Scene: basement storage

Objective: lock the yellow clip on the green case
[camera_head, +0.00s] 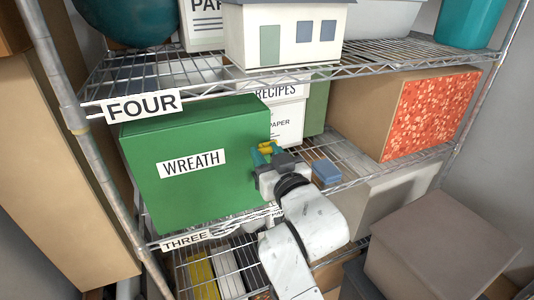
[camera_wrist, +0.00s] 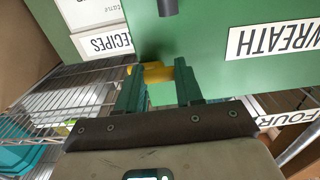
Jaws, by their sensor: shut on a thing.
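The green case (camera_head: 185,195), labelled WREATH, stands on the wire shelf under the FOUR sign. Its front also fills the upper right of the wrist view (camera_wrist: 215,45). The yellow clip (camera_head: 265,148) is small and sits at the case's right front edge. In the wrist view the clip (camera_wrist: 157,73) lies between the teal fingers of my gripper (camera_wrist: 158,88), at the edge of the case. My gripper (camera_head: 265,156) is shut on the clip in front of that edge. The fingers hide part of the clip, and I cannot tell whether it is latched.
A white RECIPES box (camera_head: 284,118) stands behind the case. An orange-patterned box (camera_head: 428,112) is to the right on the same shelf. The upper wire shelf (camera_head: 355,60) runs above, holding a small model house (camera_head: 283,35). Grey-brown boxes (camera_head: 440,240) stand at lower right.

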